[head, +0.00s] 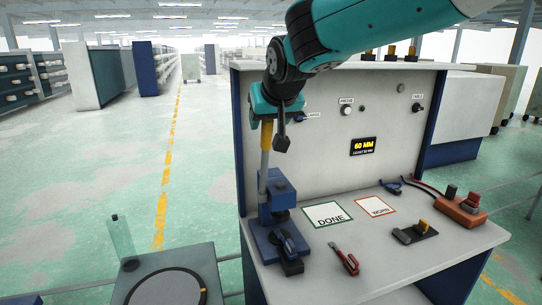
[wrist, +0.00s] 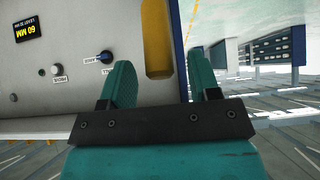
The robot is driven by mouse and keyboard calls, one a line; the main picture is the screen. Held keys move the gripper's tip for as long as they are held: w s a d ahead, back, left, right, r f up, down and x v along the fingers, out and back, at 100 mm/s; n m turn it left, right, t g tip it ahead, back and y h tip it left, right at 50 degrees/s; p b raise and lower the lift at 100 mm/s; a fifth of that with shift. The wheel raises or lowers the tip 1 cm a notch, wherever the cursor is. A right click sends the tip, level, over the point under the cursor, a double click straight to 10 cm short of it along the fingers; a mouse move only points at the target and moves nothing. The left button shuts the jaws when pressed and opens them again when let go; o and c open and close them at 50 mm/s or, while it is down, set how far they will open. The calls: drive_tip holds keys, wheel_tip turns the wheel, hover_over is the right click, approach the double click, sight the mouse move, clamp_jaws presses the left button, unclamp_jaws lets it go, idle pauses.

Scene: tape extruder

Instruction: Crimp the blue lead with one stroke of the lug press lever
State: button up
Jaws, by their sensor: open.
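The blue lug press (head: 277,205) stands at the left end of the bench. Its lever (head: 264,175) stands nearly upright and ends in a yellow grip (head: 266,135). My gripper (wrist: 163,78) is open, and the yellow grip (wrist: 156,40) shows between its fingers in the wrist view; I cannot tell whether either finger touches it. In the head view my gripper (head: 272,125) is at the grip's height, partly overlapping it. The press jaws are too small to read.
A DONE card (head: 327,214) and a second, orange-edged card (head: 376,206) lie right of the press. A red-handled tool (head: 345,260) lies in front. The back panel (head: 330,90) carries knobs and a 60 MM display (head: 363,146).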

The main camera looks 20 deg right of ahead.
drive_tip(key=shift+s+r, duration=0.4)
drive_tip(key=shift+s, duration=0.5)
drive_tip(key=shift+s+r, duration=0.45)
drive_tip(key=shift+s, duration=0.45)
drive_tip(key=shift+s+r, duration=0.4)
drive_tip(key=shift+s, duration=0.5)
drive_tip(key=v, duration=1.6)
drive_tip(key=s+a+f+n+g+y, duration=0.1)
drive_tip(key=s+f+n+g, duration=0.3)
drive_tip(key=f, duration=1)
drive_tip(key=s+a+f+n+g+y, duration=0.2)
drive_tip(key=s+f+g, duration=0.3)
drive_tip(key=s+f, duration=0.5)
drive_tip(key=s+n+y, duration=0.1)
drive_tip(key=s, duration=0.1)
drive_tip(key=shift+s+a, duration=0.2)
drive_tip(key=shift+s, duration=0.2)
